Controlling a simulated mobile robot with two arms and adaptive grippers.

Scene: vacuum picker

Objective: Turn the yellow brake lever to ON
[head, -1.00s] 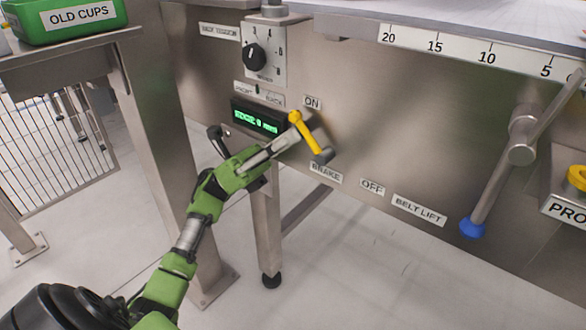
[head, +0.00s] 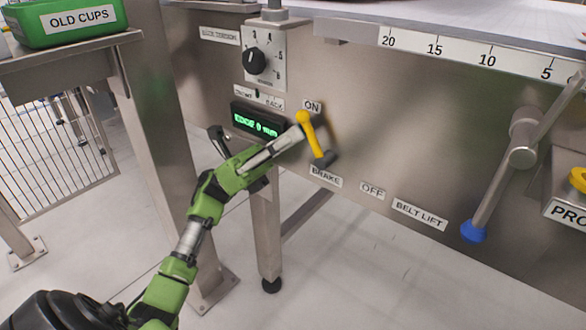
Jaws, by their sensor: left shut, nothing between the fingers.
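The yellow brake lever (head: 312,136) is on the steel machine panel. The OFF label (head: 372,190) is lower right of the hub. My left gripper (head: 299,132) is shut, with nothing held. Its fingertips are at the left side of the lever's upper part, against it or very close; I cannot tell which. My right gripper is not in view.
A green-lit display (head: 256,122) and a black handle (head: 217,138) are close to my left gripper. A black dial (head: 254,60) is above. The belt lift lever with a blue knob (head: 473,231) is at the right. The panel between is free.

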